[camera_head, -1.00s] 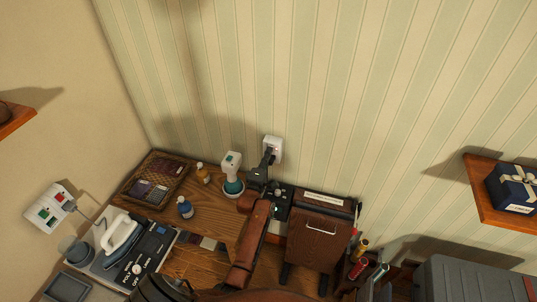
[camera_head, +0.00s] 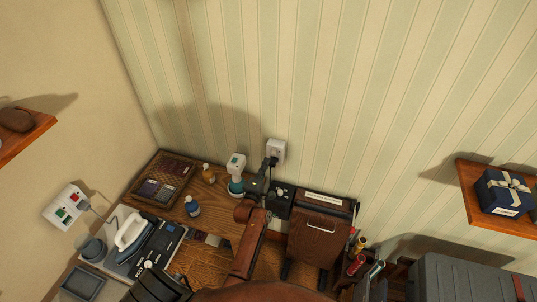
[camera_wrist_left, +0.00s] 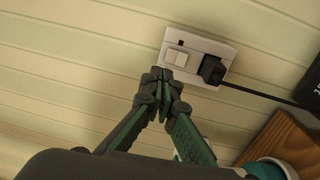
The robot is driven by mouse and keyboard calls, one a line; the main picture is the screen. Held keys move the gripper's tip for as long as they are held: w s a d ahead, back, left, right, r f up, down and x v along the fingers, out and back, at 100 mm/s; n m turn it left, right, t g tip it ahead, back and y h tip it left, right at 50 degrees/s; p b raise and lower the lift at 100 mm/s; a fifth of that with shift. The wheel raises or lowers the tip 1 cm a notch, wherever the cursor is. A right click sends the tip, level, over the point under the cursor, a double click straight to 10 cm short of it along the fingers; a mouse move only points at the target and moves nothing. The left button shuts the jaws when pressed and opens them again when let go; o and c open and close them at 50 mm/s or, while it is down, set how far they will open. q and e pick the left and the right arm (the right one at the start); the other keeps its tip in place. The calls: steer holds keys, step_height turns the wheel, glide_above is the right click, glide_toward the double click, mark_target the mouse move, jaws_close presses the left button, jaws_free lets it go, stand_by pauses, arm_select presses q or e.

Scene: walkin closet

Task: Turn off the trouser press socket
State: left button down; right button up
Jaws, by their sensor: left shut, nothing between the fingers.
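The white trouser press socket (camera_head: 276,150) is on the striped back wall, above the wooden counter. In the left wrist view the socket plate (camera_wrist_left: 222,51) carries a pale rocker switch (camera_wrist_left: 177,57) and a black plug (camera_wrist_left: 212,70) with a cable. I cannot tell which way the rocker is set. My left gripper (camera_head: 267,167) is shut and empty, just below the socket. In the wrist view its fingertips (camera_wrist_left: 164,78) are just below the rocker, and contact cannot be judged. The brown trouser press (camera_head: 316,240) stands to the right.
A green-and-white bottle (camera_head: 236,170) stands close left of my left gripper. A black box (camera_head: 280,200) sits beside it on the right. Another socket (camera_head: 66,206) with coloured switches is on the left wall, near the iron (camera_head: 132,235). The wall above is clear.

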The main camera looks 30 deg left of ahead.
arm_select(q)
steer(key=p+v, duration=0.3)
steer(key=v, duration=0.4)
steer(key=shift+d+r, duration=0.3)
steer(key=shift+r, duration=0.25)
steer(key=shift+w, duration=0.1)
